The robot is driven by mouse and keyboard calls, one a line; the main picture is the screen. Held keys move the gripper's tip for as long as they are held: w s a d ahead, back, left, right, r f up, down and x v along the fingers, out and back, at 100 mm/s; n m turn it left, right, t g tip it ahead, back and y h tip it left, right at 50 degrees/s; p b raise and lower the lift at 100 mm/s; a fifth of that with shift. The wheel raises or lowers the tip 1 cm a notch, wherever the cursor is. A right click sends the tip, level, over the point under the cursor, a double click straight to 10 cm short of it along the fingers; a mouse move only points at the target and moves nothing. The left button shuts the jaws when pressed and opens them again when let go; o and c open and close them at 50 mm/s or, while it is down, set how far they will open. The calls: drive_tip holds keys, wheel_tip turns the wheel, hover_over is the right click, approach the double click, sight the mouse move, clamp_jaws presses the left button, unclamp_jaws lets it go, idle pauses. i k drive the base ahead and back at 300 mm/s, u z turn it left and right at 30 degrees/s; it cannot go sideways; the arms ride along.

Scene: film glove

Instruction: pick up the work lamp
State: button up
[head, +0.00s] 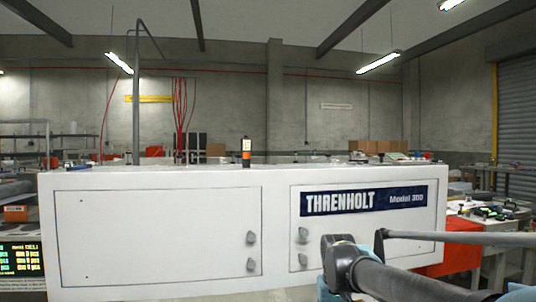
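A small upright object with a light top, a dark body and an orange band (246,152) stands on the top edge of the white machine cabinet (160,181), left of the middle. It may be the work lamp, but it is too small to be sure. No other clear work lamp shows. Dark grey and blue links of my arm cross the lower right, in front of the cabinet. The fingers of my gripper do not show in this view, and nothing is seen in its hold.
The cabinet has two closed door panels with grey knobs and a dark THRENHOLT sign (364,199). A vertical pipe (136,100) rises at the left. A cluttered bench (487,222) with red cloth stands at the right. A green-text display (20,258) is at lower left.

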sight(246, 143)
drive_tip(key=z, duration=0.25)
drive_tip(key=k, duration=1.15)
drive_tip(key=u, duration=0.6)
drive_tip(key=i, duration=0.9)
